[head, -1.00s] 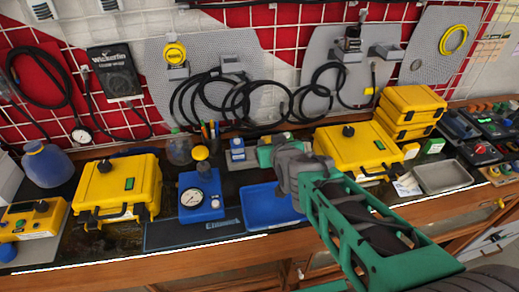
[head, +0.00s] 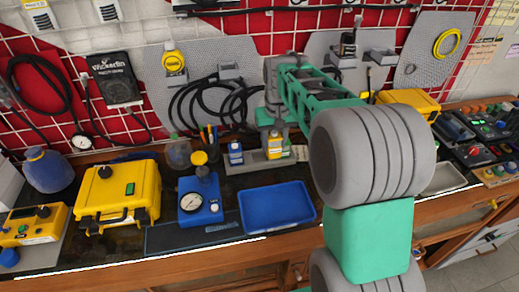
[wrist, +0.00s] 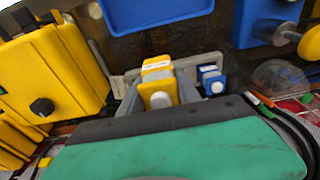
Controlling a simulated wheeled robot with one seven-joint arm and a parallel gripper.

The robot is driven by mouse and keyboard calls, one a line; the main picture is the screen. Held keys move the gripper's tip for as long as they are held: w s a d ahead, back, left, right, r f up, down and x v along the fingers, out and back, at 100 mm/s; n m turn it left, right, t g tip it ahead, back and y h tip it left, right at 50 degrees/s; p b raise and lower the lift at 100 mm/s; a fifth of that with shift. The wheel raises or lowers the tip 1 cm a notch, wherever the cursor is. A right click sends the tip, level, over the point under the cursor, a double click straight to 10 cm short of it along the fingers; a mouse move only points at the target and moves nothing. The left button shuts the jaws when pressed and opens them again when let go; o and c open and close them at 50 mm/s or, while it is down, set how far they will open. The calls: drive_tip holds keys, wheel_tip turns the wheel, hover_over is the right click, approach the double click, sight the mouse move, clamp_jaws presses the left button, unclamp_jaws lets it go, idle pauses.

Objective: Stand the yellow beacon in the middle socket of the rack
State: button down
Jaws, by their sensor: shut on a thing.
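The rack (wrist: 208,60) is partly hidden by the gripper and beacon.
A blue tray (head: 277,207) lies in front of the rack. A blue gauge unit (head: 201,198) with a yellow knob is to its left, beside a yellow case (head: 118,193). Another yellow case (wrist: 55,72) is close to the gripper in the wrist view. Cables hang behind.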

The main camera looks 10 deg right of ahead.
drive_tip(key=w+f, duration=0.2)
drive_tip(key=w+a+f+p, duration=0.1)
drive_tip(key=w+f, duration=0.1)
drive_tip(key=w, duration=0.1)
drive_tip(key=w+a+f+p, duration=0.1)
drive_tip(key=w+f, duration=0.1)
drive_tip(key=shift+w+a+f, duration=0.2)
drive_tip(key=shift+a+f, duration=0.05)
drive_tip(key=shift+f, duration=0.1)
drive_tip(key=f, duration=0.1)
drive_tip(key=f+p, duration=0.2)
drive_tip(key=shift+w+f, duration=0.3)
drive_tip(key=shift+f, duration=0.05)
drive_tip(key=c, duration=0.9)
unclamp_jaws()
drive_tip(key=shift+o, duration=0.2)
drive_tip(key=s+r+b, duration=0.2)
drive_tip(key=s+r, duration=0.1)
drive_tip(key=r, duration=0.5)
drive_tip(key=s+r+b, duration=0.1)
drive_tip(key=s+r, duration=0.3)
drive_tip(key=r, duration=0.3)
drive_tip(key=s+f+t, duration=0.1)
drive_tip(key=s+t, duration=0.1)
drive_tip(key=s, duration=2)
drive_tip(key=shift+a+f+t, duration=0.15)
drive_tip(key=shift+f+t, duration=0.15)
drive_tip(key=shift+f, duration=0.1)
